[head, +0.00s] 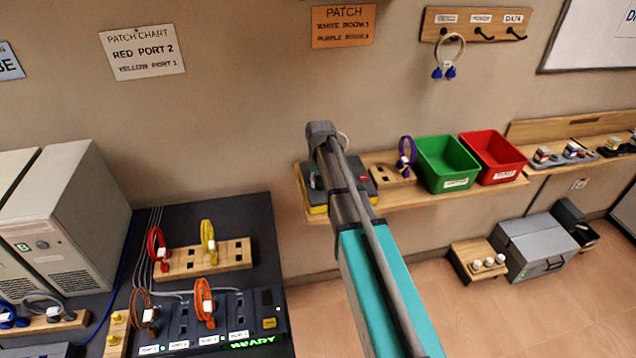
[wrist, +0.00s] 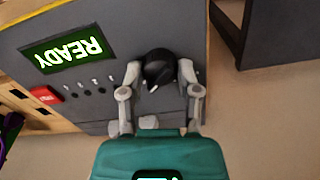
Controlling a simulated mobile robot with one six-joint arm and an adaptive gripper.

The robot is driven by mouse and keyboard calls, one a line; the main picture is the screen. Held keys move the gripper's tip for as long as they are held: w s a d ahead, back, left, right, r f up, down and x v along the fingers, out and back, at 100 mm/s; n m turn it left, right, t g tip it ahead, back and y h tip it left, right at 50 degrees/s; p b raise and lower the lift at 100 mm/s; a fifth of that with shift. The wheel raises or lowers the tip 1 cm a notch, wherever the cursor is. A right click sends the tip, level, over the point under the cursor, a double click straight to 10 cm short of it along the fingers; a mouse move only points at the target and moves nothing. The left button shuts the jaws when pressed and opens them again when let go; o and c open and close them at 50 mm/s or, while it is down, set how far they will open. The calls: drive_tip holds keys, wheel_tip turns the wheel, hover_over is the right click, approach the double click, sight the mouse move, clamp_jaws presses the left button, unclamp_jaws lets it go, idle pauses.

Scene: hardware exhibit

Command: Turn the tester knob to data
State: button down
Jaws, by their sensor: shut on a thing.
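The tester (wrist: 100,55) fills the upper left of the wrist view, shown upside down, with a grey face and a lit green "READY" screen (wrist: 68,50). Its black round knob (wrist: 158,64) has a white pointer mark toward the bottom of the picture. My gripper (wrist: 159,72) is shut on the knob, one finger on each side. The position labels around the knob are hidden or too small to read. In the head view the tester (head: 361,190) sits on the wall shelf, largely hidden behind my arm, and the knob is hidden.
A wooden block with a purple cable (head: 405,152), a green bin (head: 447,163) and a red bin (head: 493,158) stand right of the tester on the shelf (head: 440,194). A red button (wrist: 46,95) is on the tester's face. A dark desk with a patch panel (head: 200,318) is at lower left.

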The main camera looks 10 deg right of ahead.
drive_tip(key=shift+s, duration=0.2)
drive_tip(key=shift+c, duration=1.6)
unclamp_jaws()
drive_tip(key=shift+w, duration=0.1)
drive_tip(key=s, duration=0.7)
drive_tip(key=s+n, duration=0.1)
drive_tip(key=s, duration=0.6)
drive_tip(key=s+n, duration=0.1)
drive_tip(key=s, duration=0.7)
drive_tip(key=shift+a, duration=0.4)
